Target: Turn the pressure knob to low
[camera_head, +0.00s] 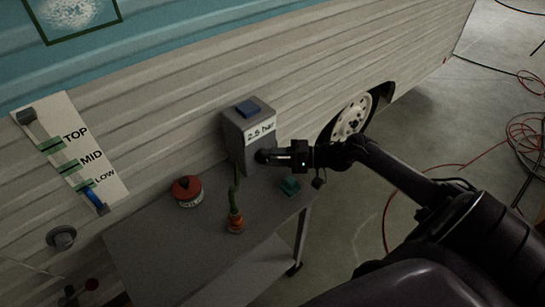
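A grey box (236,121) with a "2.5 bar" label and a blue block on top stands on the grey table against the camper wall. My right gripper (262,157) reaches in from the right, its fingertips at the lower front of the box. A dark round shape shows at the fingertips; I cannot tell whether it is the pressure knob or part of the gripper. The fingers are too dark and small to show whether they are open or shut. I cannot make out my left gripper.
A white panel (72,150) marked TOP, MID and LOW, with a blue handle (94,196), is on the wall at left. A red-lidded tin (187,191), an orange-and-green item (235,221) and a small green object (290,186) stand on the table (150,243).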

